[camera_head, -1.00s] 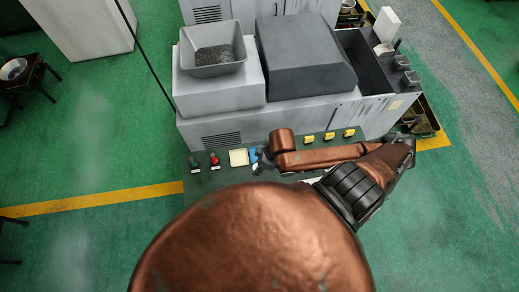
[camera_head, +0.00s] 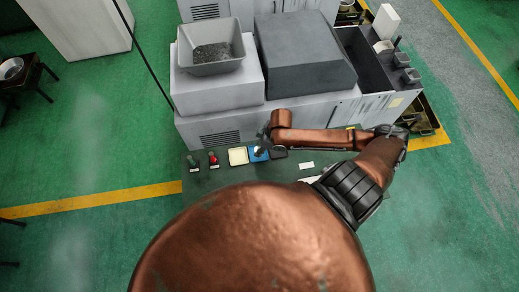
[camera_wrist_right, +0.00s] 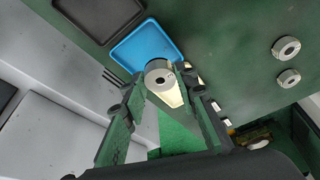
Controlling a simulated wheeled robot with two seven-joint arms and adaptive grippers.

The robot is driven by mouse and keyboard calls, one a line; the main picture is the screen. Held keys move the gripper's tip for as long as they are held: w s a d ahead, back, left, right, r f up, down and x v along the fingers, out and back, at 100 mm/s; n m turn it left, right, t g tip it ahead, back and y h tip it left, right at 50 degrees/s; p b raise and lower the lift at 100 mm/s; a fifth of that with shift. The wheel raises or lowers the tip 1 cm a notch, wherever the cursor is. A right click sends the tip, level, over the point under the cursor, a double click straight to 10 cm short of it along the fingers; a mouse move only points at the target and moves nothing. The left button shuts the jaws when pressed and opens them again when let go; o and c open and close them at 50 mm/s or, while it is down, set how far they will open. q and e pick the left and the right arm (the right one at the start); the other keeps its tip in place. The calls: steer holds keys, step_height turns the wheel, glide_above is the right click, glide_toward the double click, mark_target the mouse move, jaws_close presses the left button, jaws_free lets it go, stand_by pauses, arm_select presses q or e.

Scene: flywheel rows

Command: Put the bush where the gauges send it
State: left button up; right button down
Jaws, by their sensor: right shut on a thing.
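My right gripper (camera_head: 262,142) shows in the head view at the machine-side edge of the blue tray (camera_head: 258,154). In the right wrist view it is shut on a grey ring-shaped bush (camera_wrist_right: 159,76), held between the fingertips. The bush overlaps the edge of the blue tray (camera_wrist_right: 150,42) there; its height above the panel is hard to tell. A black tray (camera_head: 279,154) and a cream-yellow tray (camera_head: 238,156) lie on either side of the blue one. Two more grey rings, one (camera_wrist_right: 286,48) above the other (camera_wrist_right: 289,78), lie on the green surface. My left gripper is not in view.
A red knob-like piece (camera_head: 213,158) and a green one (camera_head: 194,162) stand left of the trays. A white label (camera_head: 307,165) lies to the right. The grey machine (camera_head: 210,130) rises just behind the trays. My right arm hides part of the panel.

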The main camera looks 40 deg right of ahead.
steer(key=shift+w+d+f, duration=0.25)
steer(key=shift+w+f, duration=0.1)
steer(key=shift+f, duration=0.2)
steer(key=shift+w+d+f, duration=0.2)
steer(key=shift+w+f, duration=0.15)
steer(key=shift+f, duration=0.15)
steer(key=shift+d+f, duration=0.1)
steer(key=shift+f, duration=1.5)
steer(key=c, duration=1.8)
jaws_free()
steer(key=shift+f, duration=0.1)
steer(key=v, duration=1.2)
steer(key=shift+s, duration=0.1)
